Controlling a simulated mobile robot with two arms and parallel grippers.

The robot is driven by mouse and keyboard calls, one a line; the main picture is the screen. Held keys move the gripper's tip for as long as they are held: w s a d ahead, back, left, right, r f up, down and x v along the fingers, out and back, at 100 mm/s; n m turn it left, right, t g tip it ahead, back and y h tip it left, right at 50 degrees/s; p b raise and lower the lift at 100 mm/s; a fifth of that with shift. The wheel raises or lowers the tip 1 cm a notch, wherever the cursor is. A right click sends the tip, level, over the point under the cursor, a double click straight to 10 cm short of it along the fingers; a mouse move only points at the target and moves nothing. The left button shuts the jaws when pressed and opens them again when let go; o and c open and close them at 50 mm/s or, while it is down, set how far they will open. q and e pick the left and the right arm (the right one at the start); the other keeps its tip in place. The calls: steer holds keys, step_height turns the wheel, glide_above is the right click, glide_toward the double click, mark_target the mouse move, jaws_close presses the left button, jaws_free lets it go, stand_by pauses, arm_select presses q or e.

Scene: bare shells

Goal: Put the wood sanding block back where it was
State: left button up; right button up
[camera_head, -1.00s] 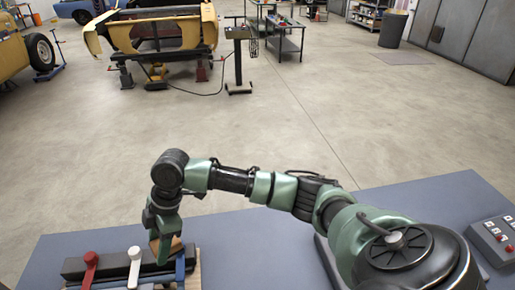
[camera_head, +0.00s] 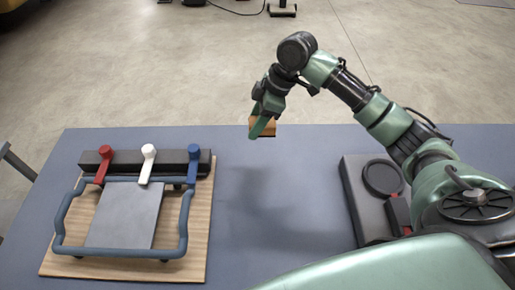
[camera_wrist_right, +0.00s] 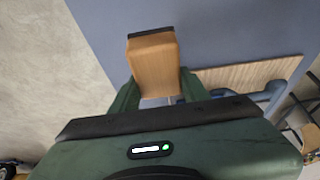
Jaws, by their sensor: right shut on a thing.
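The wood sanding block (camera_head: 263,127) is light brown with a dark strip along one face. My right gripper (camera_head: 258,124) is shut on it and holds it above the blue-grey table (camera_head: 285,215), near the far edge. In the right wrist view the block (camera_wrist_right: 154,66) sticks out between the two green fingers (camera_wrist_right: 155,92), with its dark strip at the far end. The fingers partly cover the block in the head view. My left gripper is not in view.
Left on the table is a wooden board (camera_head: 190,262) with a blue tubular frame (camera_head: 186,222), a grey plate (camera_head: 125,215) and red, white and blue levers on a black bar. A dark grey case (camera_head: 358,205) lies at right. The table between is clear.

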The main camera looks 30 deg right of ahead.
mark_target(274, 121)
step_height(274, 121, down, 11)
steer(key=shift+f+p, duration=0.2)
steer(key=shift+p, duration=0.4)
steer(key=shift+f, duration=0.1)
steer(key=shift+f, duration=0.1)
steer(key=o, duration=1.3)
steer(key=shift+r, duration=0.2)
steer(key=b+v, duration=0.1)
steer(key=v, duration=1.1)
steer(key=shift+f, duration=0.1)
